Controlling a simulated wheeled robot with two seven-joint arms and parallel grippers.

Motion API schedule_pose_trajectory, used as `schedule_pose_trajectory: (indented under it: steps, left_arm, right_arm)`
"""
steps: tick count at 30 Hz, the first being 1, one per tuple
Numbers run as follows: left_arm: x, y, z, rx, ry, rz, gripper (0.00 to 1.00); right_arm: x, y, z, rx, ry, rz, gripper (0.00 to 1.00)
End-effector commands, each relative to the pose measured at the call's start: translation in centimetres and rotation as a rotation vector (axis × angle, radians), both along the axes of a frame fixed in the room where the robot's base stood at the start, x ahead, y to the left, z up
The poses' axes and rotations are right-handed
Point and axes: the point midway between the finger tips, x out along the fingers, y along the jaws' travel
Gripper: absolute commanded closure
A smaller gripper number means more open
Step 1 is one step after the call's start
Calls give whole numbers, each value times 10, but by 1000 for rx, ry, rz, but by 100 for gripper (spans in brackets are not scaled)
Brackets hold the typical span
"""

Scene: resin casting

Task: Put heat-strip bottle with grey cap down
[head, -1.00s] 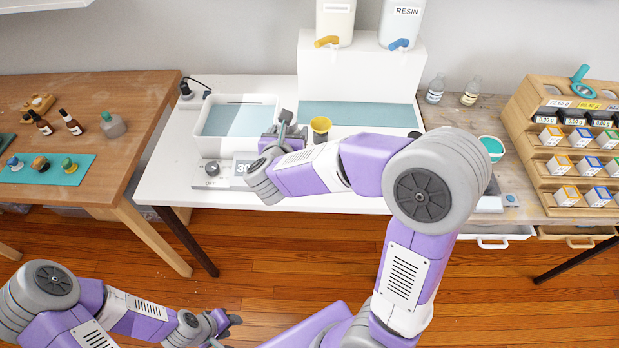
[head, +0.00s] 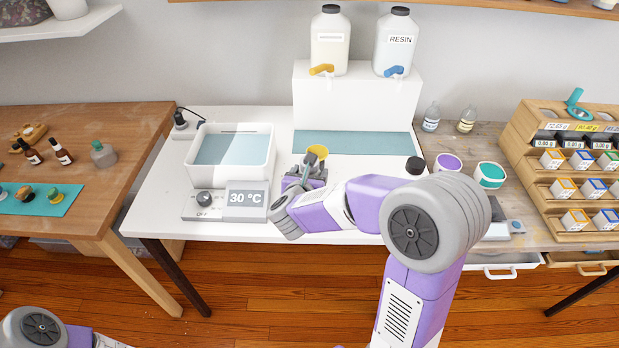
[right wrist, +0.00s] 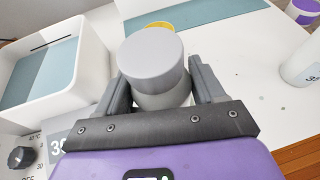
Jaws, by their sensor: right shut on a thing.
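The bottle with the grey cap (right wrist: 152,60) is between the fingers of my right gripper (right wrist: 155,88) in the right wrist view. The gripper is shut on it, and the cap points up toward the camera. The bottle's lower part and its heat strip are hidden there. In the head view my right gripper (head: 306,172) is over the white table (head: 165,200), right of the water bath and in front of the yellow cup (head: 317,151). I cannot tell whether the bottle's base touches the table. My left gripper is out of view.
The white bath (head: 232,168) and its 30 °C control box (head: 245,200) are left of the gripper. A teal mat (head: 352,143) lies behind. A black-capped bottle (head: 415,166) and a purple cup (head: 447,163) stand right. White table is bare between gripper and bath.

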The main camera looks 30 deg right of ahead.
Motion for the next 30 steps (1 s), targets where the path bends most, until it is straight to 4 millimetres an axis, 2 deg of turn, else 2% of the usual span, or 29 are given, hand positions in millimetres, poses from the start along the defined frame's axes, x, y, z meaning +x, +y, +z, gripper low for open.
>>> schedule_pose_trajectory:
  steps: [11,12,17,29,30]
  left_arm:
    - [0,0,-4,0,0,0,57]
    - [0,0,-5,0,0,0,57]
    - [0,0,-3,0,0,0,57]
    - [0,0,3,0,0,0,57]
    - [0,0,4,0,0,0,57]
  right_arm:
    - [0,0,-2,-1,-3,-1,80]
    - [0,0,-3,1,-2,-1,30]
    - [0,0,-2,0,-1,0,6]
    - [0,0,3,-1,-1,0,6]
    - [-4,4,5,1,-2,2,6]
